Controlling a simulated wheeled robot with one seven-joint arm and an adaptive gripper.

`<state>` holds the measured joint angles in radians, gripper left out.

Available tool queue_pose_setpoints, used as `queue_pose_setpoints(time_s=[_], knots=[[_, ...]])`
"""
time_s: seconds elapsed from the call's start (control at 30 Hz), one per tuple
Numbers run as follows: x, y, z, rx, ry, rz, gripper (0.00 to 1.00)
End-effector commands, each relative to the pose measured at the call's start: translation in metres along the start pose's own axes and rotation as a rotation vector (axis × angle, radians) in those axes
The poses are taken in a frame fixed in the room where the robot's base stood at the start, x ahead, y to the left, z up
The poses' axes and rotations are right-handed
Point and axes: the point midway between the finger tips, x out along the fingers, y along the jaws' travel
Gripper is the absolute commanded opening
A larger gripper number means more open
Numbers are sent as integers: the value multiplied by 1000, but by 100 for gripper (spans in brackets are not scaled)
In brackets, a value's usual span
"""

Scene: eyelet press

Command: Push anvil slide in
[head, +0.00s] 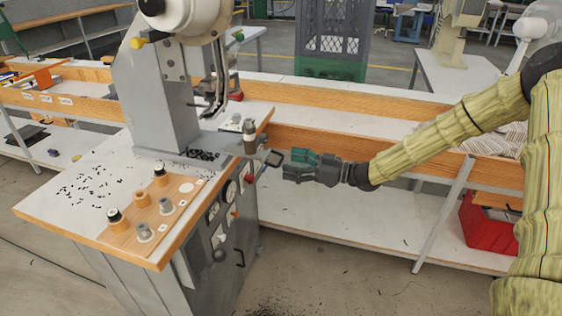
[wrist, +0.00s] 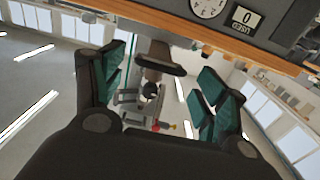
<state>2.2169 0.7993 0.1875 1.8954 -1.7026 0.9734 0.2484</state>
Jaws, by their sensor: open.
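The eyelet press (head: 180,100) stands on a white-topped cabinet at the left in the head view. A metal post (head: 249,135) stands at the cabinet's right edge, below the press head. A dark flat end piece (head: 273,158), apparently the anvil slide's outer end, sticks out past that edge. My gripper (head: 291,164) is open and level, just to the right of this piece, with green-padded fingers. In the wrist view a dark, rounded bar (wrist: 150,60) lies between my fingers. Nothing is clearly gripped. Whether a finger touches it I cannot tell; how far the slide is out is unclear.
A wooden board with knobs and cups (head: 150,212) and scattered black eyelets (head: 88,185) lie on the cabinet top. Gauges and levers line the cabinet's side (head: 222,215). A wooden-edged bench (head: 340,135) runs behind my arm. A red bin (head: 485,232) sits low at right.

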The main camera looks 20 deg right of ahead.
Motion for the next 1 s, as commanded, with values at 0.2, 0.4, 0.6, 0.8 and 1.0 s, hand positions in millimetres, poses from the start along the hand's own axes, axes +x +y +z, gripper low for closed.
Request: queue_pose_setpoints(time_s=[0.2, 0.4, 0.6, 0.8, 1.0], knots=[[28, 0, 0, 1, 0, 0, 73], [39, 0, 0, 1, -1, 0, 73], [40, 0, 0, 1, 0, 1, 73], [40, 0, 0, 1, 0, 0, 55], [40, 0, 0, 0, 0, 2, 22]])
